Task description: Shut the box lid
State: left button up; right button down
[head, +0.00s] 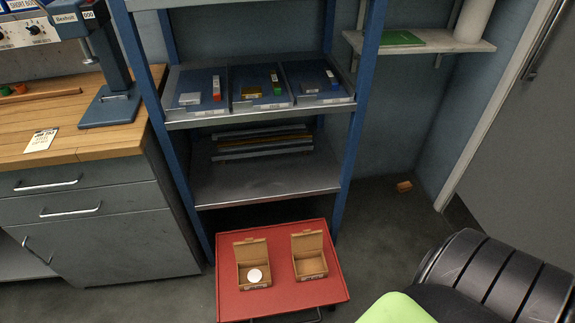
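Two small cardboard boxes stand on a red cart top (285,306) in the head view. The left box (254,281) has its lid (251,248) open, raised at the back, and a round white object (255,275) lies in it. The right box (311,268) also has its lid (307,242) open and raised at the back. It looks empty. Neither of my grippers is in view.
A blue-framed shelf rack (266,186) with several trays stands behind the cart. A wooden-topped workbench (72,150) with drawers is at left. A black ribbed object (500,275) with a lime-green part (396,308) fills the lower right. Floor shows between it and the cart.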

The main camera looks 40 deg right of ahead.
aim_at(250, 249)
jog(key=z, duration=0.8)
